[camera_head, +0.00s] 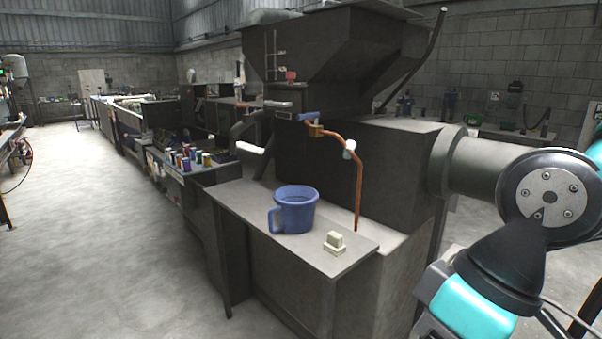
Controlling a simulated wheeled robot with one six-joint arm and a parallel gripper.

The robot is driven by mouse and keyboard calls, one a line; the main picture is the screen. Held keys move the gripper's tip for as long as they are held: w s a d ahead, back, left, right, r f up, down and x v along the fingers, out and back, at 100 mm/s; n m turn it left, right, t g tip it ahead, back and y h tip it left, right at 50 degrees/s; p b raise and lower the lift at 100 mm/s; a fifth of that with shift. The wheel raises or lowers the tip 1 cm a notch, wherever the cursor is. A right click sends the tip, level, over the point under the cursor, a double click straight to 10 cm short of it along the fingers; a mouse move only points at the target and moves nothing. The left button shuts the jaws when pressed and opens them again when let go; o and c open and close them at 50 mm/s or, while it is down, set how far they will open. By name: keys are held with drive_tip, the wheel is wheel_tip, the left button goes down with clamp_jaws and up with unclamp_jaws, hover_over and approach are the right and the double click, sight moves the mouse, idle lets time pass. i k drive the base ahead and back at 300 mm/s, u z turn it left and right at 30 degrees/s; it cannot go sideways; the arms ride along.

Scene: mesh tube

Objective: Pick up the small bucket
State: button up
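A small blue bucket (296,213) with a handle on its left side stands upright on a grey metal table (245,208) in front of a large machine. My arm shows at the right edge of the head view, with grey and teal links. My gripper is outside the frame, so its state does not show. Nothing touches the bucket, and its inside is only partly visible.
A small cream-coloured block (334,243) sits on the table to the right of the bucket. An orange-brown pipe (358,190) comes down behind them from the machine (345,150). Several cans (190,158) stand farther back at left. The floor at left is clear.

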sight(295, 207)
drive_tip(key=z, duration=0.8)
drive_tip(key=i, duration=0.85)
drive_tip(key=u, duration=1.95)
drive_tip(key=i, duration=0.35)
